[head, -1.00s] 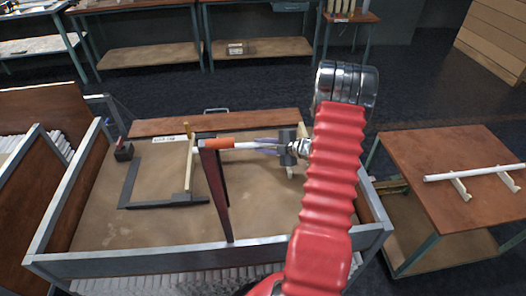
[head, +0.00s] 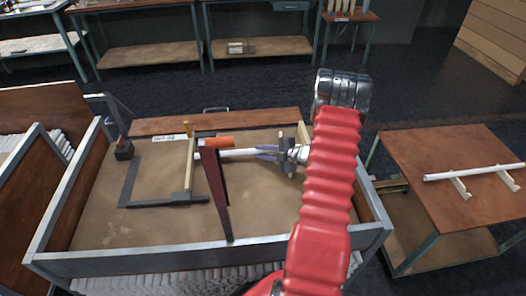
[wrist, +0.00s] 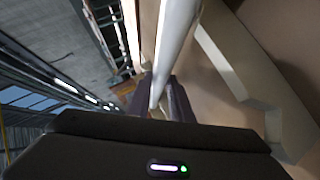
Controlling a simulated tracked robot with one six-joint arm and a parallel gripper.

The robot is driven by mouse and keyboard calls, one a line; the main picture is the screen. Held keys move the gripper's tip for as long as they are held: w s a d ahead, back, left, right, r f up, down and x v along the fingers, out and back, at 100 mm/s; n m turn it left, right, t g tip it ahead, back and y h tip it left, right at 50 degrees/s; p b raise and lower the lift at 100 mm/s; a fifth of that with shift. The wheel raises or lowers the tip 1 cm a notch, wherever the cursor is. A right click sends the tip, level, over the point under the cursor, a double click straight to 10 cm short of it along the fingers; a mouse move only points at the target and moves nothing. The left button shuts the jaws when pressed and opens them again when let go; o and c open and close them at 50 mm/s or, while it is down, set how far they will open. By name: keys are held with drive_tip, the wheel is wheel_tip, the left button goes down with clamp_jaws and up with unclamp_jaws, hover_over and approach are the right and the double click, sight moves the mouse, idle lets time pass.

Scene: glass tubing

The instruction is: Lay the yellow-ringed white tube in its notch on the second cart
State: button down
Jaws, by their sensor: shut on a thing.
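My gripper (head: 270,153) is shut on a white tube (head: 238,154) above the brown work table. The tube runs left from the gripper and passes behind a dark red post with an orange top, its left end showing just past the post. In the wrist view the tube (wrist: 172,45) lies between my dark fingers (wrist: 160,98). No yellow ring can be made out on it. Another white tube (head: 490,171) lies across two pale notched supports (head: 460,187) on the right cart (head: 420,165). Which cart is the second cannot be told.
The dark red post (head: 216,190) with its orange top (head: 217,141) stands close to the held tube. A dark angle frame (head: 165,201) and a pale wooden strip (head: 190,165) lie on the table (head: 120,232), which has a grey metal rim. Shelved benches stand behind.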

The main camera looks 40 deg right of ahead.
drive_tip(key=shift+f, duration=0.25)
drive_tip(key=c, duration=1.6)
unclamp_jaws()
drive_tip(key=shift+s+a+f, duration=0.1)
drive_tip(key=shift+s+f, duration=0.05)
drive_tip(key=v, duration=0.4)
drive_tip(key=r+v, duration=0.1)
drive_tip(key=v, duration=0.7)
drive_tip(key=shift+r, duration=0.25)
